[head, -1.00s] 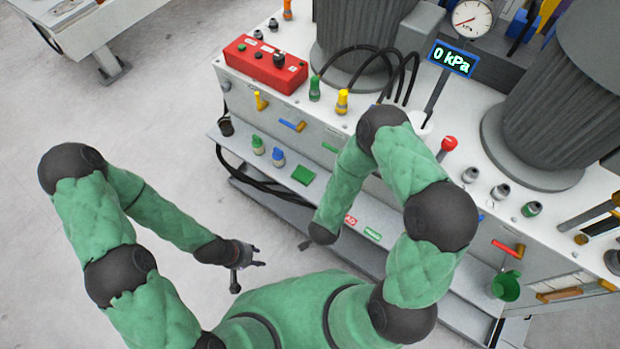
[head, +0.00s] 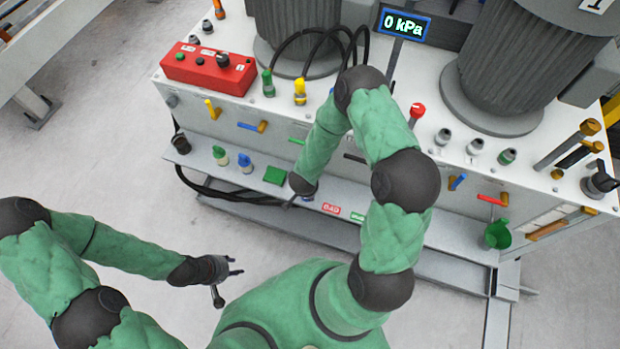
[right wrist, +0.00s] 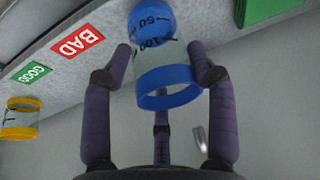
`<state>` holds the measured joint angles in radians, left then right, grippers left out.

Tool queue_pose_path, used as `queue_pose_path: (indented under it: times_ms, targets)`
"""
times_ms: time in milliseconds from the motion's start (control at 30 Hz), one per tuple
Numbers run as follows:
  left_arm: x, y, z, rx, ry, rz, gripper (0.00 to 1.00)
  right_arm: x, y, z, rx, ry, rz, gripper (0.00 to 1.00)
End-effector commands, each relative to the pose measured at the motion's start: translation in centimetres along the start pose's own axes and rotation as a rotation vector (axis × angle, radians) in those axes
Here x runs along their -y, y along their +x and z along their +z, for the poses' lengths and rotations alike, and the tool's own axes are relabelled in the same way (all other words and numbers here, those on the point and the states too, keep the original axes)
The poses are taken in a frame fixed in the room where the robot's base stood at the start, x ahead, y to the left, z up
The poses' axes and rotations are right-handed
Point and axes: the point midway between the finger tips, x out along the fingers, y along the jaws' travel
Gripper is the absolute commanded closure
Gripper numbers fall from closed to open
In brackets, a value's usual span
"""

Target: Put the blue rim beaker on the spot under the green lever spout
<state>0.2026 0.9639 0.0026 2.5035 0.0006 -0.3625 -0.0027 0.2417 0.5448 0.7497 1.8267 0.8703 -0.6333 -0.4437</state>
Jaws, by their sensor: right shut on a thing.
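The blue rim beaker (right wrist: 165,75) is clear with dark graduation marks and blue bands, and shows in the right wrist view. My right gripper (right wrist: 162,52) is shut around it, fingers on both sides. Part of the green square shows at the top of the right wrist view (right wrist: 268,8). A small green lever (head: 297,141) is on the cabinet front above the shelf, partly beside my right forearm. My left gripper (head: 236,268) is open and empty over the floor.
A yellow-rimmed beaker (right wrist: 20,118) shows in the wrist view. A green cup (head: 497,234) is at the cabinet's right.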

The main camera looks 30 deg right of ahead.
Motion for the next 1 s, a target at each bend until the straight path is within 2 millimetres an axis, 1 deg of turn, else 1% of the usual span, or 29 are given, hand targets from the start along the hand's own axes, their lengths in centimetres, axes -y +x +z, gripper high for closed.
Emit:
queue_pose_path:
  times_ms: [33,233,433,500,600,900,1000]
  targets:
    - [0.1,0.2,0.0,0.0,0.0,0.0,0.6,0.0,0.3,-0.5,0.0,0.001,0.0,0.69]
    - [0.1,0.4,0.0,-0.001,0.0,0.0,0.6,0.0,0.8,-1.7,0.0,0.001,0.001,0.7]
    - [0.4,1.2,-0.1,-0.001,0.0,0.0,0.6,0.1,2.0,-4.8,-0.001,0.003,0.0,0.7]
    - [0.7,1.8,-0.1,-0.001,0.0,0.0,0.6,0.1,2.8,-4.3,0.004,-0.002,0.0,0.7]
    - [0.8,2.2,-0.1,0.0,0.0,0.0,0.6,0.1,3.3,-4.1,0.003,-0.002,0.0,0.7]
    - [0.7,2.0,-0.1,-0.001,0.0,0.0,0.6,0.2,3.2,-4.2,0.001,-0.001,0.0,0.7]
    - [0.8,2.1,-0.1,-0.001,0.0,0.0,0.6,0.1,3.5,-4.0,0.002,-0.001,0.0,0.7]
